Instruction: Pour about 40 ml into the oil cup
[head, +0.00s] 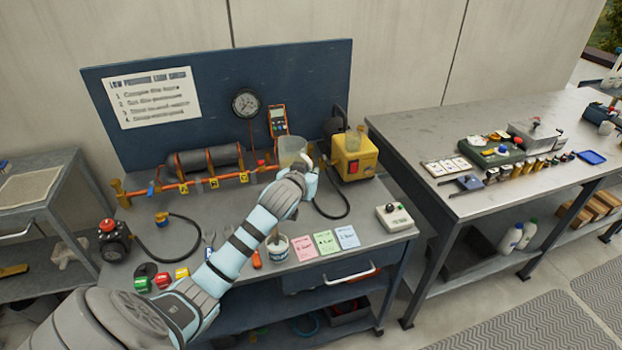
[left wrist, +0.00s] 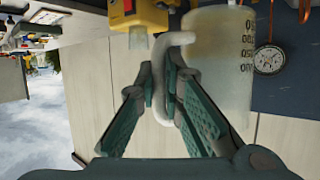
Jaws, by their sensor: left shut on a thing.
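A translucent measuring jug (head: 292,150) with dark scale marks is at the back middle of the blue bench, roughly upright in the head view. My left gripper (head: 308,178) is shut on its pale curved handle, which shows between the fingers in the left wrist view (left wrist: 160,80). The jug's body (left wrist: 215,65) is beside the fingers there; its liquid level is unclear. The clear oil cup (head: 354,139) sits on top of the yellow pump (head: 352,163), just right of the jug. It also shows in the left wrist view (left wrist: 138,39). My right gripper is out of view.
An orange manifold (head: 220,178) with a grey cylinder runs along the bench left of the jug. A gauge (head: 246,102) is on the back panel. A white tub (head: 278,246), coloured cards (head: 324,243) and a switch box (head: 394,217) are near the front.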

